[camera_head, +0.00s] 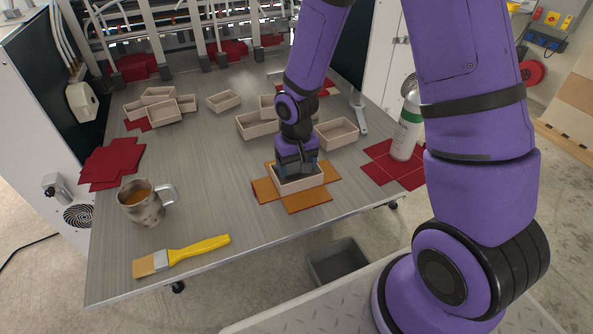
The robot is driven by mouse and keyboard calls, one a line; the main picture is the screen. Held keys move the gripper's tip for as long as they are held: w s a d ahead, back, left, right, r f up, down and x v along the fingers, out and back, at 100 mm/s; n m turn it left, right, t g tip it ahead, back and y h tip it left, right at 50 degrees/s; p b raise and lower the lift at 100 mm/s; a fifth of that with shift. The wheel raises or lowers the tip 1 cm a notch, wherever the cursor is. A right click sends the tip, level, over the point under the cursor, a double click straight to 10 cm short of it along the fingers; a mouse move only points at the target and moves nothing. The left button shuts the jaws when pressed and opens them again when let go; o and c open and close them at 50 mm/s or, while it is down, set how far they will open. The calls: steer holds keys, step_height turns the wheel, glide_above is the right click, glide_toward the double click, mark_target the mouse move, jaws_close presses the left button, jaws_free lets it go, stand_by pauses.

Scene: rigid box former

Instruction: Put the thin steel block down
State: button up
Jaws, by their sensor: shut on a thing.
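My gripper (297,169) points down into a small open cardboard box (311,181) near the middle of the table. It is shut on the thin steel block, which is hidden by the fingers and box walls. I cannot tell whether the block touches the box floor. The box sits on an orange cross-shaped sheet (307,201), whose flaps lie flat around it.
A mug (140,207) and a yellow-handled brush (185,255) are at the left front. Several empty boxes (335,134) stand behind. A white-green bottle (406,135) stands right on red sheets (378,150). Table (225,207) is clear left of the orange sheet.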

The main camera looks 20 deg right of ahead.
steer(key=shift+f, duration=1.15)
steer(key=shift+f, duration=0.1)
steer(key=o, duration=0.8)
step_height(320, 180, up, 12)
step_height(320, 180, up, 16)
steer(key=t, duration=0.3)
glide_above(296, 167)
steer(key=s+d, duration=0.4)
steer(key=s, duration=0.4)
steer(key=s+d+r+t, duration=0.2)
steer(key=s+r, duration=0.6)
steer(key=s, duration=0.5)
steer(key=shift+d+r, duration=0.15)
steer(key=shift+d, duration=0.3)
